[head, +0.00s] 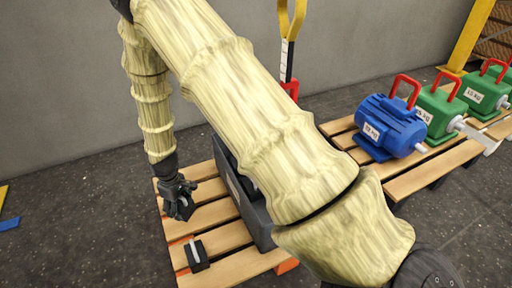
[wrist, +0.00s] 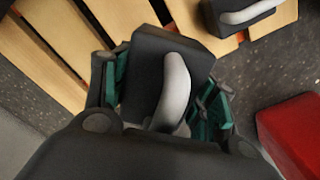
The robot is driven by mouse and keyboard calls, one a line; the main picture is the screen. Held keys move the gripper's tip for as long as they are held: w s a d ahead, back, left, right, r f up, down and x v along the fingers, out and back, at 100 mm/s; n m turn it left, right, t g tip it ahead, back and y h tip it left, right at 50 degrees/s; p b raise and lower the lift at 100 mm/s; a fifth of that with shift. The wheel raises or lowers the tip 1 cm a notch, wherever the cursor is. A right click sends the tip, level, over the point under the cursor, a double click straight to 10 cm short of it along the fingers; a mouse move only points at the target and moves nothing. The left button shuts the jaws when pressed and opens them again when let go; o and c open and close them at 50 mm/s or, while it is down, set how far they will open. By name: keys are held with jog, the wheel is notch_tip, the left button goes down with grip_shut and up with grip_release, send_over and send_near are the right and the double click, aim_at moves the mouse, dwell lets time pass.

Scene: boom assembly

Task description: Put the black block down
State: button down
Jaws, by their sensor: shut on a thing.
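My gripper (head: 180,196) is shut on a black block (head: 185,208) above the left side of a wooden pallet (head: 222,238). In the wrist view the held black block (wrist: 145,68) has a curved grey handle (wrist: 175,88) and sits between the green-padded fingers. Its underside is hidden, and I cannot tell how high it hangs over the slats. A second black block (head: 197,258) with a grey handle lies on the pallet's near slats. It also shows at the top right of the wrist view (wrist: 222,22).
A large dark box (head: 256,218) stands on the pallet, partly hidden by my arm. A blue motor (head: 392,122) and green units (head: 438,106) with red handles stand on pallets at right. A yellow hook (head: 292,22) hangs behind. A red object (wrist: 294,132) lies right in the wrist view.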

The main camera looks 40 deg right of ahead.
jog(key=shift+w+f, duration=0.1)
jog(key=shift+f, duration=0.65)
jog(key=b, duration=0.6)
send_near(188, 228)
jog(key=shift+f, duration=2.75)
jog(key=shift+c, duration=2.4)
grip_release()
jog(key=shift+f, duration=0.15)
notch_tip(188, 228, up, 12)
jog(key=p, duration=0.6)
jog(key=shift+p, duration=0.4)
